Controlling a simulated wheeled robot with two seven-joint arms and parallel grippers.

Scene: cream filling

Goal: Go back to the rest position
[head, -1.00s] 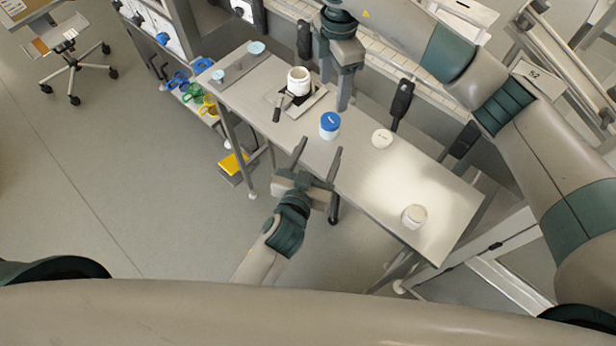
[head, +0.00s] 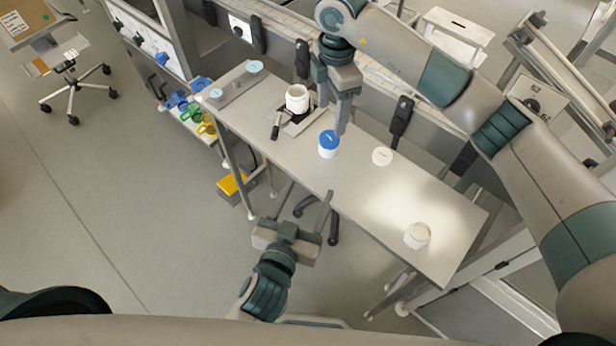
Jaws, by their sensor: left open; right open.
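My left gripper (head: 308,194) is open and empty, in front of the near edge of the table (head: 345,195), over the floor side. An open white jar (head: 297,98) stands on a dark-topped device (head: 288,122) to the left. A white lid (head: 382,156) lies to the right of the blue-lidded jar. Another white jar (head: 417,235) stands near the table's right end.
A yellow box (head: 232,185) is on the floor under the table. Open floor (head: 130,220) lies to the left. An office chair (head: 75,85) stands far left.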

